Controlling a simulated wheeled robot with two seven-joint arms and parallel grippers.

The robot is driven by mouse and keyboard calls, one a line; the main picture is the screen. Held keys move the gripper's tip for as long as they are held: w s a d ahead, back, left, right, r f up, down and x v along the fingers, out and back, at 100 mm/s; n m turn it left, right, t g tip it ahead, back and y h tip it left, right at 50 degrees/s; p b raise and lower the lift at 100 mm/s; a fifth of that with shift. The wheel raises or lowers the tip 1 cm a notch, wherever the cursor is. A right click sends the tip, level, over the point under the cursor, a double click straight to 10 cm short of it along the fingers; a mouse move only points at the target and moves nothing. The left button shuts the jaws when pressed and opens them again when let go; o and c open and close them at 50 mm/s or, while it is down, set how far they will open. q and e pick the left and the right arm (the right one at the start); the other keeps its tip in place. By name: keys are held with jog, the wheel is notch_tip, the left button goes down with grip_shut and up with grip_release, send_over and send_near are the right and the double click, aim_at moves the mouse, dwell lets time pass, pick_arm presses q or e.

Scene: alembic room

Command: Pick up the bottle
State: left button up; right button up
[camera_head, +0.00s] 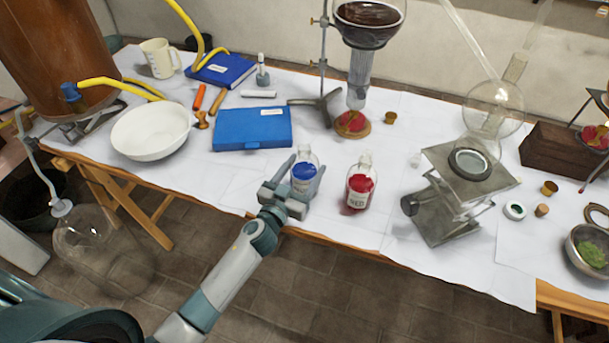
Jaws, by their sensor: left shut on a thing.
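A clear glass bottle with blue contents (304,171) is upright near the front edge of the white-covered table. My left gripper (292,182) reaches in from the lower left and is shut on this blue bottle, with a finger on either side of it. A second clear bottle with red contents and a white label (360,186) stands upright just to the right, apart from the gripper. Whether the blue bottle's base touches the table is hidden by the gripper. My right gripper is out of view.
A blue case (252,128) lies behind the gripper and a white bowl (152,131) is to the left. A metal lab jack (449,217) stands to the right of the red bottle. Behind is a stand with a flask of dark liquid (368,22). The table's front edge is close.

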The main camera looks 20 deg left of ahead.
pick_arm(q)
jog(key=shift+r, duration=0.35)
jog(key=shift+r+p, duration=0.6)
jog(key=shift+r, duration=4.05)
jog(key=shift+r, duration=0.1)
jog(key=shift+s, duration=0.1)
jog(key=s+r+n+y, duration=0.1)
jog(key=s+r, duration=0.2)
jog(key=s, duration=0.7)
jog(key=s+a+r+y+b, duration=0.1)
jog(key=s+r, duration=0.2)
jog(key=s, duration=0.6)
jog(key=shift+s+a+n+y, duration=0.2)
jog(key=shift+s+n+y, duration=0.15)
jog(key=shift+n+y, duration=0.05)
